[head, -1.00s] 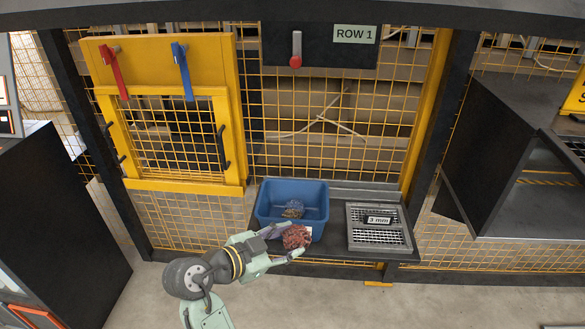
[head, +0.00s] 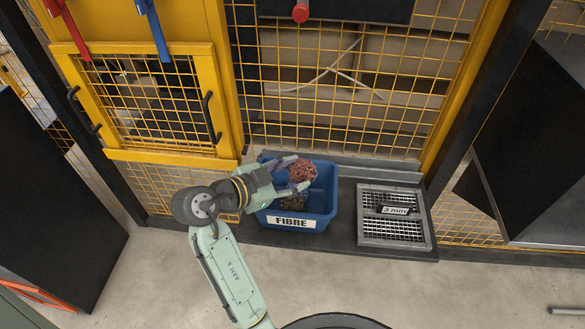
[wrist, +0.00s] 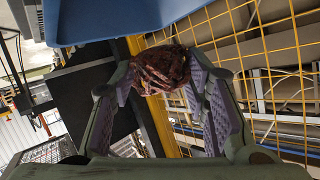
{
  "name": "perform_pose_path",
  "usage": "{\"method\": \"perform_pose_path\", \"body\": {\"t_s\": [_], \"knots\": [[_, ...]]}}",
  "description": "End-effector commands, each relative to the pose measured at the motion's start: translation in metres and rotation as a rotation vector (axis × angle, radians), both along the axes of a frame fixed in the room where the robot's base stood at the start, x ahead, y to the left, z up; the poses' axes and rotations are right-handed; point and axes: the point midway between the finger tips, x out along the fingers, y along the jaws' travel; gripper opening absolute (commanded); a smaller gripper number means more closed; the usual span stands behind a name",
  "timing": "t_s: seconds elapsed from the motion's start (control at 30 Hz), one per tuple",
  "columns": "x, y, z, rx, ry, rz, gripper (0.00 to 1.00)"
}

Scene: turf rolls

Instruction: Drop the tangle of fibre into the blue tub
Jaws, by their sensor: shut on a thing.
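The blue tub (head: 328,200) stands on a dark shelf and carries a FIBRE label on its front. The reddish-brown tangle of fibre (head: 302,171) is held between the fingers of my gripper (head: 295,175), over the tub's opening in the head view. The wrist view shows the tangle (wrist: 162,70) pinched between both fingers (wrist: 170,85), with the tub's blue wall (wrist: 120,18) at the top of the picture. Some other brownish fibre (head: 293,202) lies inside the tub, partly hidden by my gripper.
A grey sieve tray (head: 393,217) marked 3 mm sits right of the tub on the shelf (head: 345,245). A yellow mesh fence (head: 340,110) rises behind. A yellow hatch (head: 150,100) with red and blue levers is at the left. Concrete floor lies in front.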

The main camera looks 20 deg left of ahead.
Motion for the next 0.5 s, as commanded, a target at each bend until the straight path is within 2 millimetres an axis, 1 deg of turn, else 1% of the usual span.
{"method": "perform_pose_path", "body": {"t_s": [0.03, 0.3, 0.4, 0.5], "knots": [[0.0, 0.0, -0.008, -0.002, 0.001, 0.001, 0.15], [0.0, 0.0, -0.04, -0.001, 0.0, 0.001, 0.15], [0.0, 0.0, -0.048, -0.001, 0.0, 0.001, 0.15], [0.0, 0.0, -0.052, -0.001, 0.0, 0.001, 0.15]]}}
